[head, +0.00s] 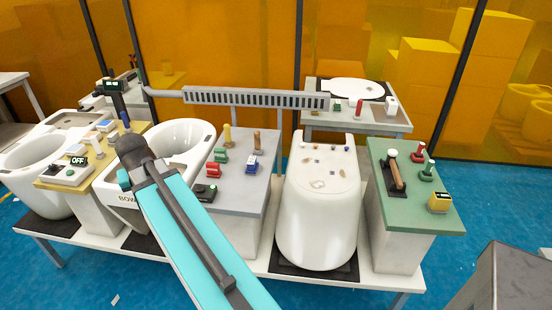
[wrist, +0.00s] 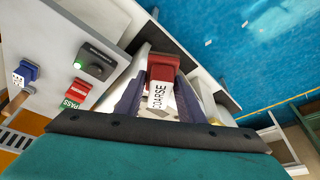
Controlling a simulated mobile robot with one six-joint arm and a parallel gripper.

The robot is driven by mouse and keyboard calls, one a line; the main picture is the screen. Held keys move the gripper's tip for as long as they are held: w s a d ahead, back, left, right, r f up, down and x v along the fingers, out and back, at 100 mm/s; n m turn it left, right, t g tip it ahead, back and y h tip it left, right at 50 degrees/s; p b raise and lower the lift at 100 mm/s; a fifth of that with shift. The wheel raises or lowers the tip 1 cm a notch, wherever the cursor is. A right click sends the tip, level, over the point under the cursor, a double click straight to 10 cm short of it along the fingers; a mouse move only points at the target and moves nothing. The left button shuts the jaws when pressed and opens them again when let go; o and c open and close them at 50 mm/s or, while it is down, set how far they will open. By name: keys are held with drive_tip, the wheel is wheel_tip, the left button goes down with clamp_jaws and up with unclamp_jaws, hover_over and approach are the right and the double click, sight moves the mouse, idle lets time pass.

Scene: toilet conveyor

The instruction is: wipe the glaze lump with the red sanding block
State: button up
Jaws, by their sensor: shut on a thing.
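My gripper (wrist: 160,88) is shut on the red sanding block (wrist: 163,68) in the wrist view. The block has a white face marked COARSE and sits between the two dark purple fingers. Pale surfaces show around and behind it. I cannot tell whether the block touches anything. In the head view my teal arm covers part of a white toilet bowl (head: 187,134), and neither the gripper nor the block can be made out. I cannot identify the glaze lump in either view.
A grey-topped stand (head: 245,172) with stamps and a black box (head: 205,193) is right of my arm. Beyond it are a white toilet (head: 318,215) with small marks on top and a green-topped stand (head: 414,202). A slotted grey rail (head: 255,98) runs behind.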

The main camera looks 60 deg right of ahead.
drive_tip(key=s+d+m+g+h, duration=0.1)
drive_tip(key=s+d+m, duration=0.35)
drive_tip(key=d, duration=0.95)
drive_tip(key=s+d+m+g+p, duration=0.1)
drive_tip(key=s+d+m, duration=0.5)
drive_tip(key=s+d, duration=0.8)
drive_tip(key=s+d+m+g+h+p, duration=0.1)
drive_tip(key=s+d+m+g, duration=0.2)
drive_tip(key=s+d, duration=1.1)
drive_tip(key=d+m, duration=0.1)
drive_tip(key=m, duration=0.2)
drive_tip(key=shift+s+d+f, duration=0.2)
drive_tip(key=shift+s+f, duration=0.05)
drive_tip(key=shift+f, duration=0.1)
